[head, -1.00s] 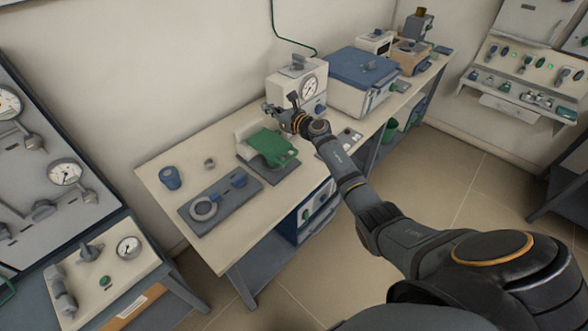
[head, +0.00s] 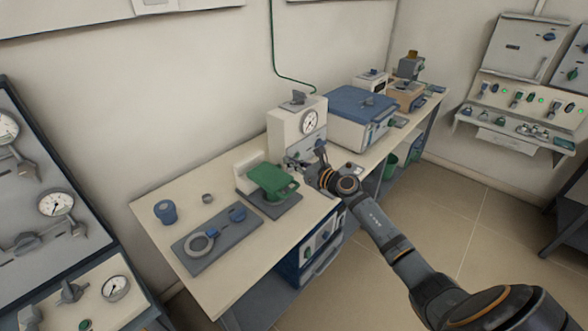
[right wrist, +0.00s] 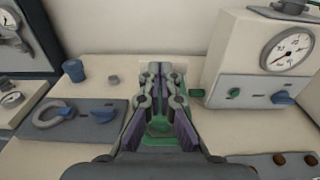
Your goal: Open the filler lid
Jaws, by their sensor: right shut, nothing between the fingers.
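A green lid-like part (head: 268,179) lies over a dark base plate (head: 278,209) on the bench, with a pale block behind it. I cannot tell for certain that it is the filler lid. It looks closed and flat. My right gripper (head: 294,163) is just right of and above it, in front of the white gauge box. In the right wrist view the gripper (right wrist: 160,72) is shut and empty. The green part (right wrist: 160,128) shows between and below the fingers, which hide much of it. Contact cannot be told. My left gripper is not in view.
The white gauge box (head: 287,129) stands close to the right gripper. A blue-lidded box (head: 360,105) is farther right.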

